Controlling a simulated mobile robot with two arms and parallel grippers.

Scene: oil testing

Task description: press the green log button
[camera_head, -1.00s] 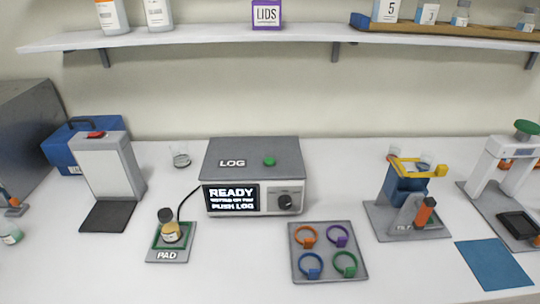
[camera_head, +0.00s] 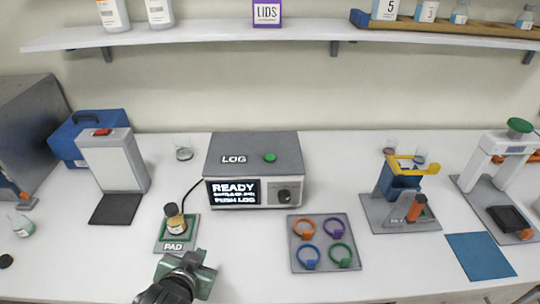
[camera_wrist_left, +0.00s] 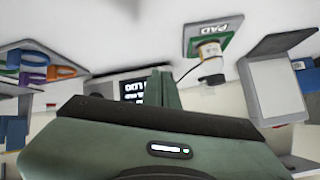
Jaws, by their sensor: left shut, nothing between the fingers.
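The green log button (camera_head: 270,157) sits on top of the grey box (camera_head: 254,150) beside the word LOG. The box's front screen (camera_head: 233,192) reads READY and PUSH LOG. My left gripper (camera_head: 202,266) is at the bottom of the head view, in front of the pad and well short of the box. It is shut and empty. The left wrist view shows its green fingers (camera_wrist_left: 165,90) close together, with part of the box's screen (camera_wrist_left: 132,92) behind them. The button is hidden in the wrist view. My right gripper is not in view.
A small bottle with a dark cap (camera_head: 175,219) stands on the PAD plate (camera_head: 190,243), joined to the box by a black cable. A tray of coloured rings (camera_head: 325,262) lies right of the gripper. A shelf (camera_head: 210,38) runs above the back.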

